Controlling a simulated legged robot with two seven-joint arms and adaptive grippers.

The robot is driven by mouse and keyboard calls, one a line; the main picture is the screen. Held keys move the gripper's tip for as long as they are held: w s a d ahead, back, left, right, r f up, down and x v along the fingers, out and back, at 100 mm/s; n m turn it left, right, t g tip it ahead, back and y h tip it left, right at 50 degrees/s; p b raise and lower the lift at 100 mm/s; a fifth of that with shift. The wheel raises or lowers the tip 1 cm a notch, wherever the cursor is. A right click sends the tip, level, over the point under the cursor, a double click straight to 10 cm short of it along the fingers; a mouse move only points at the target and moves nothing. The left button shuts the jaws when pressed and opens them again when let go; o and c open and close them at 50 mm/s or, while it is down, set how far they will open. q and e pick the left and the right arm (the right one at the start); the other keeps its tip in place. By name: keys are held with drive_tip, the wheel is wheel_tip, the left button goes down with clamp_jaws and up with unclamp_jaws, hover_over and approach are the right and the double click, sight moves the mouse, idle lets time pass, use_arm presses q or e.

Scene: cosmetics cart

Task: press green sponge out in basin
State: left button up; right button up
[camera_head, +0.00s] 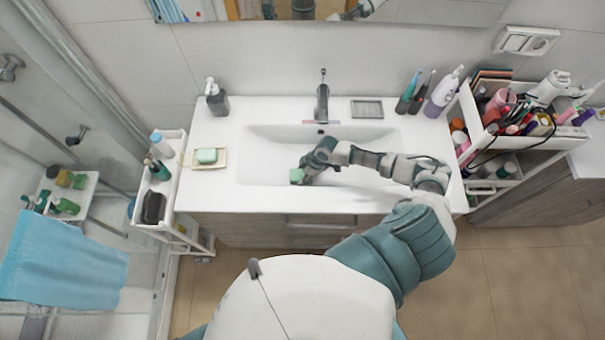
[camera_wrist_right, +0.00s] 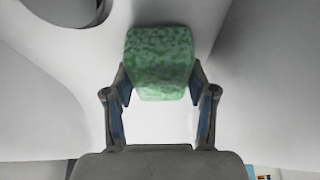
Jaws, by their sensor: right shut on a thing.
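The green sponge (camera_head: 297,176) is a small block at the tip of my right gripper (camera_head: 306,172), inside the white basin (camera_head: 262,165). In the right wrist view the sponge (camera_wrist_right: 160,62) is mottled green and sits between the two fingertips of my right gripper (camera_wrist_right: 160,88), which is shut on it. The basin's pale wall (camera_wrist_right: 245,110) fills much of that view. I cannot tell whether the sponge touches the basin floor. My left gripper does not show in either view.
A faucet (camera_head: 322,103) stands behind the basin. Bottles and toothbrushes (camera_head: 408,93) stand at the back right. A crowded cart (camera_head: 520,115) is at the right, a narrow rack (camera_head: 160,175) at the left.

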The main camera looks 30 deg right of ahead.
sight(302, 174)
drive_tip(key=shift+s+f+p, duration=0.15)
drive_tip(key=shift+s+p, duration=0.05)
drive_tip(key=shift+p, duration=0.1)
idle(0.9)
wheel_tip(302, 174, up, 6)
drive_tip(key=p, duration=0.4)
drive_tip(key=shift+w+f+p, duration=0.15)
drive_tip(key=shift+f+p, duration=0.05)
drive_tip(key=shift+p, duration=0.2)
drive_tip(key=shift+r, duration=0.7)
wheel_tip(302, 174, up, 8)
drive_tip(key=shift+r, duration=0.15)
